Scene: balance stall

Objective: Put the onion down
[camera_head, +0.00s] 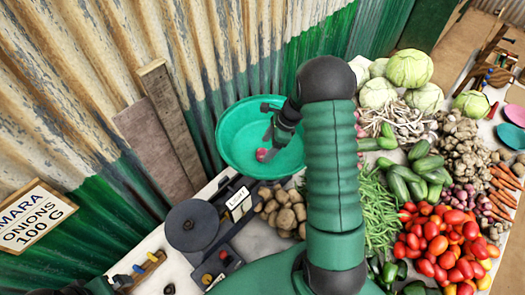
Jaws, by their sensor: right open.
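A small reddish onion (262,155) lies in the green bowl (228,118), low in its middle. My right gripper (267,141) is over the bowl, its fingers reaching down just above and beside the onion. It is open; whether a finger touches the onion I cannot tell. My right arm comes up from the bottom centre and hides part of the stall behind it. My left gripper is not in view.
A balance with a dark round plate (192,224) stands left of the potatoes (283,210). Vegetables crowd the right: beans (378,210), tomatoes (440,240), cucumbers (405,182) and cabbages (409,68). A corrugated wall (130,60) stands behind.

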